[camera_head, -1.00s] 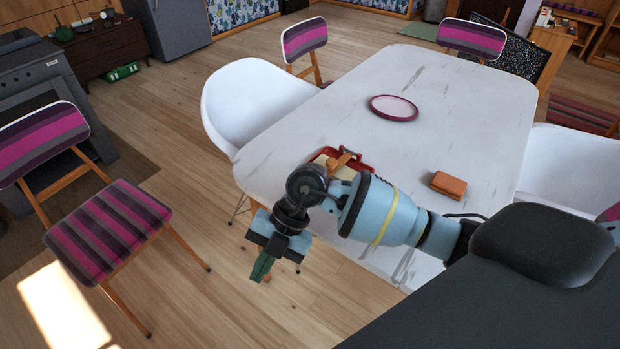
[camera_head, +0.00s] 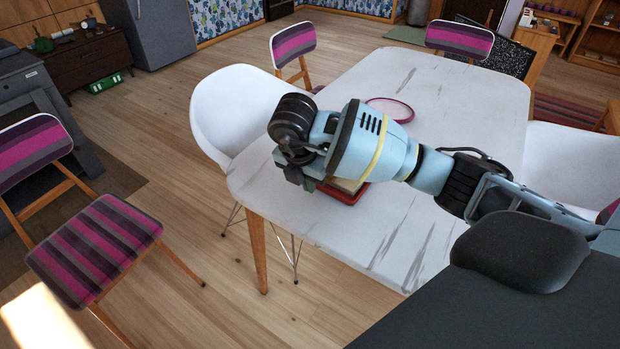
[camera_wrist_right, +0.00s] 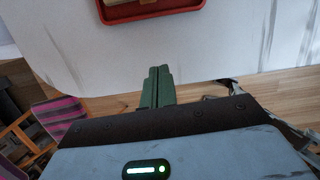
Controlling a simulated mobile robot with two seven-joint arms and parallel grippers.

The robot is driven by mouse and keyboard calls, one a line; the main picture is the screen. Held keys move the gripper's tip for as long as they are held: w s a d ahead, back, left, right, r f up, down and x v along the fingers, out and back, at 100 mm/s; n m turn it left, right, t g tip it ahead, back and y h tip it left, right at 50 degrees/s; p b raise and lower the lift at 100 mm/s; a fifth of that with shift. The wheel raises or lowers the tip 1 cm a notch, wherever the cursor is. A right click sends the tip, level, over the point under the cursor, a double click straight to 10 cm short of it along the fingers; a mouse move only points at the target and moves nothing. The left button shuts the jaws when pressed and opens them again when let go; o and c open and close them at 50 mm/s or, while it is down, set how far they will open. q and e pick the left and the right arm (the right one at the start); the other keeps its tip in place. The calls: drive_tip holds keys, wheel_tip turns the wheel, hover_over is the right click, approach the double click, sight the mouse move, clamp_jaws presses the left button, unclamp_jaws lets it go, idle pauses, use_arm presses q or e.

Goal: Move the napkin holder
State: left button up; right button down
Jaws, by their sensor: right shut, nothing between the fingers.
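A red tray-like thing (camera_head: 345,193) with pale contents sits on the white table (camera_head: 390,230), partly hidden behind my right arm in the head view. Its red rim also shows at the top of the right wrist view (camera_wrist_right: 150,12). I cannot tell for sure whether it is the napkin holder. My right gripper (camera_head: 307,183) is just left of the red tray, near the table's edge. In the right wrist view, its green fingers (camera_wrist_right: 158,85) are together and empty, apart from the tray. My left gripper is not in view.
A plum-rimmed round plate (camera_head: 390,108) lies on the table beyond my arm. A white chair (camera_head: 235,110) stands close at the table's left side, and a striped chair (camera_head: 95,245) stands further left. The near part of the tabletop is clear.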

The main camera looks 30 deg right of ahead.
sight(338, 173)
drive_tip(key=x, duration=0.6)
drive_tip(key=shift+d+f, duration=0.1)
drive_tip(key=shift+f, duration=0.3)
drive_tip(key=d, duration=0.1)
drive_tip(key=w+d, duration=0.1)
drive_tip(key=shift+w+d+f, duration=0.15)
drive_tip(key=shift+d+f, duration=0.05)
drive_tip(key=shift+d, duration=0.15)
drive_tip(key=shift+w+d, duration=0.25)
drive_tip(key=shift+d, duration=0.25)
drive_tip(key=shift+d, duration=0.1)
